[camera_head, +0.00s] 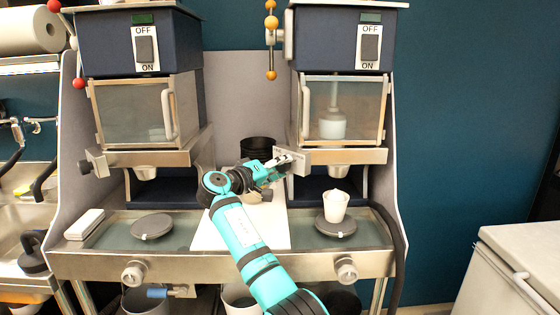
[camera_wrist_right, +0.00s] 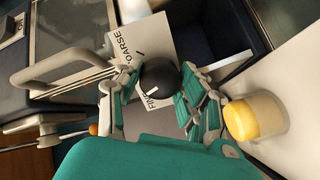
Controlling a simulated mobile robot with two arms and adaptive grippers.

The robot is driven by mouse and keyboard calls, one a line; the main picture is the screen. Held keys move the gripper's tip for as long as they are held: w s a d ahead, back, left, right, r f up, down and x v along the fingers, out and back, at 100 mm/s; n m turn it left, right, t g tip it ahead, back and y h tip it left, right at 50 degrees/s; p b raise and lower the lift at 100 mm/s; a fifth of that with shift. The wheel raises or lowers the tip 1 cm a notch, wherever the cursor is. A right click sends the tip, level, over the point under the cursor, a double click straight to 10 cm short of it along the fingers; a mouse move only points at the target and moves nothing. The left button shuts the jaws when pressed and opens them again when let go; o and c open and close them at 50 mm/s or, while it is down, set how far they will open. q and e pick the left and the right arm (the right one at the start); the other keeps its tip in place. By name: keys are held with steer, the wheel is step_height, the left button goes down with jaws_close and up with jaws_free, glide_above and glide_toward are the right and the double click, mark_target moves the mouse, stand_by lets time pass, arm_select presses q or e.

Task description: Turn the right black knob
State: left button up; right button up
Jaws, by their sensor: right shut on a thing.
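The right black knob (camera_wrist_right: 158,77) sits on a pale plate (camera_wrist_right: 172,45) lettered COARSE and FINE, on the right machine. A white line marks the knob's face. My right gripper (camera_wrist_right: 157,98) is shut on the knob, with a finger on each side of it. In the head view my right gripper (camera_head: 280,166) is at the left side of the right machine, at its plate (camera_head: 300,159), and hides the knob. The left black knob (camera_head: 85,167) shows on the left machine's plate. My left gripper is not in view.
A black container (camera_head: 258,148) stands behind my gripper. A white chest (camera_head: 500,265) is at the right.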

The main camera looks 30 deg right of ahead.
steer(key=n+p, duration=0.3)
steer(key=n, duration=0.1)
steer(key=shift+n, duration=0.4)
stand_by(0.4)
steer(key=o, duration=1.2)
steer(key=shift+a, duration=0.1)
steer(key=v, duration=1.2)
steer(key=shift+w, duration=0.25)
steer(key=shift+a+f, duration=0.1)
